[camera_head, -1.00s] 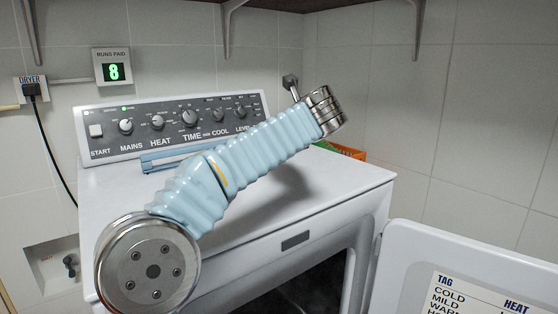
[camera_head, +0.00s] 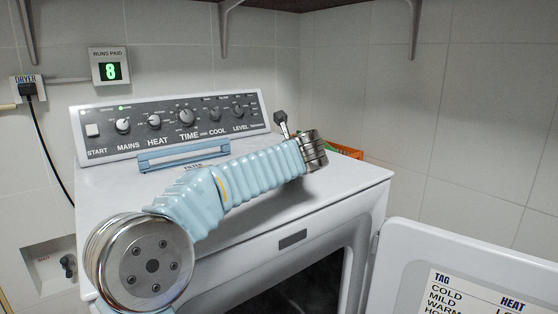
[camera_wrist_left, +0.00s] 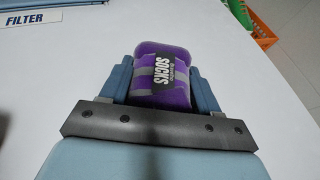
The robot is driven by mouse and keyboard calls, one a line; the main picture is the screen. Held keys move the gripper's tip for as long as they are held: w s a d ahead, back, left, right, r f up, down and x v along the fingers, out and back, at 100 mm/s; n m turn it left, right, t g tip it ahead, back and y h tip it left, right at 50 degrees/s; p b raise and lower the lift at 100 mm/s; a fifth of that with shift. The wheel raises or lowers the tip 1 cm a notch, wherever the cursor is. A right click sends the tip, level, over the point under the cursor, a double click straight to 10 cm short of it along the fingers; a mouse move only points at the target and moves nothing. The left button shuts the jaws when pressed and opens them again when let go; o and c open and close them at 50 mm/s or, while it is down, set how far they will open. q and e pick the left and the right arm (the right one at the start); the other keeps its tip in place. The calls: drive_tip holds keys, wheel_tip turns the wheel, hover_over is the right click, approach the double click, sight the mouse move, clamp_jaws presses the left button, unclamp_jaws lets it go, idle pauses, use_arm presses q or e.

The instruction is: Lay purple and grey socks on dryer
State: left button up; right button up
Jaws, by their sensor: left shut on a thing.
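The purple and grey socks (camera_wrist_left: 162,75) are a rolled bundle with a black label reading SOCKS. In the left wrist view my left gripper (camera_wrist_left: 163,80) is shut on them, one blue finger on each side. The white dryer top (camera_wrist_left: 60,80) lies below them; I cannot tell whether they touch it. In the head view the dryer (camera_head: 130,200) stands in the middle with its door open. My right gripper is in neither view.
An orange basket (camera_head: 345,150) stands behind the dryer's back right corner and also shows in the wrist view (camera_wrist_left: 262,25). A blue filter handle (camera_head: 183,156) lies before the control panel (camera_head: 170,125). The open door (camera_head: 470,270) is at the lower right. The dryer's top left is clear.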

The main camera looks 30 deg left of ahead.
use_arm(q)
drive_tip(key=o, duration=1.1)
drive_tip(key=shift+c, duration=0.2)
drive_tip(key=shift+r, duration=0.1)
drive_tip(key=b+v, duration=0.1)
drive_tip(key=v, duration=1.1)
